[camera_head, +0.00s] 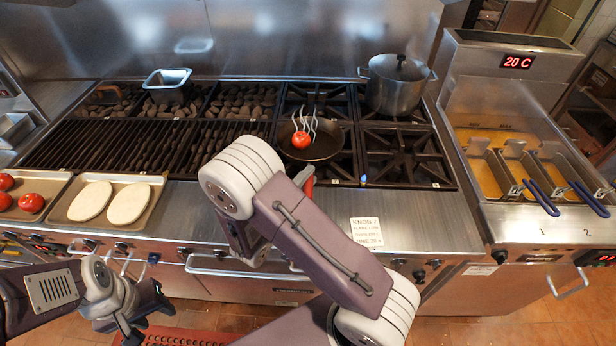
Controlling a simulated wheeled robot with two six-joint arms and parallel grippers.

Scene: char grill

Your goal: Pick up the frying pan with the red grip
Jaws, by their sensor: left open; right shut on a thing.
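The frying pan (322,151) is dark and sits on the front burner of the stove, right of the charcoal grill. A red tomato lies in it under pale wavy steam marks. Its red grip (308,186) points toward me and is partly hidden by my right arm. My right gripper (303,174) is mostly hidden behind that arm. Only a grey part shows, at the red grip, and it is shut on it. My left gripper (137,322) is open and empty, low at the left, in front of the counter and away from the pan.
A steel pot (396,88) stands on the back right burner. A small metal pan (167,78) is on the back grill. Trays with tomatoes (31,203) and pale flat pieces (109,202) lie at the left. A fryer (520,215) with blue-handled baskets stands at the right.

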